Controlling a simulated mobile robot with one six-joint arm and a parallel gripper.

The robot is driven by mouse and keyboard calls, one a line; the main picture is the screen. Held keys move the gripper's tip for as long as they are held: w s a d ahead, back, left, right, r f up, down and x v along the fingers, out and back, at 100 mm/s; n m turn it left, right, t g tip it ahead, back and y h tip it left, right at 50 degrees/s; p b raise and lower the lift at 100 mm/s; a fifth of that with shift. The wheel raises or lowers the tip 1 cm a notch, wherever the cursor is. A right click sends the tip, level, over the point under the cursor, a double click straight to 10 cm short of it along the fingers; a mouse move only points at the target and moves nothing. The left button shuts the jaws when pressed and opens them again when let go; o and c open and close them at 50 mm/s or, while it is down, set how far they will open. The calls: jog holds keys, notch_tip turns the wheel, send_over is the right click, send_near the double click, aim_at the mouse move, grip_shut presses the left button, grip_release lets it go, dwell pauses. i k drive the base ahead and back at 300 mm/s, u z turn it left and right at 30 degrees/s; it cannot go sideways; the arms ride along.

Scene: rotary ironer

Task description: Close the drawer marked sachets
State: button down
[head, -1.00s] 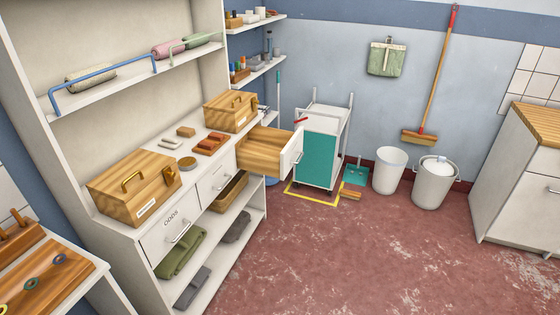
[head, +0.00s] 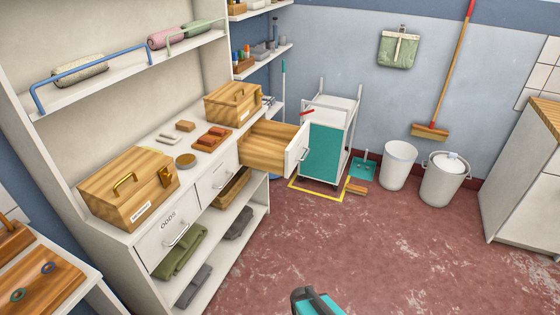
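One drawer (head: 270,145) of the white cabinet stands pulled out in the head view, with its wooden box showing and a white front with a metal handle. The front is turned partly away, so I cannot read its label. Two other drawers to its left are shut: the one marked odds (head: 172,233) and a middle one (head: 219,178) whose label I cannot make out. A dark and teal part of my arm shows at the bottom edge, well apart from the open drawer. The fingers of my gripper do not show.
Wooden boxes (head: 130,189) (head: 233,103) stand on the cabinet top. A white and teal trolley (head: 325,138) stands close behind the open drawer, within yellow floor marking. Two buckets (head: 398,165) (head: 442,180) stand by the wall. The red floor (head: 400,245) in front is clear.

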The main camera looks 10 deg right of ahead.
aim_at(274, 147)
jog(key=u, duration=0.75)
jog(key=i, duration=0.85)
jog(key=u, duration=0.45)
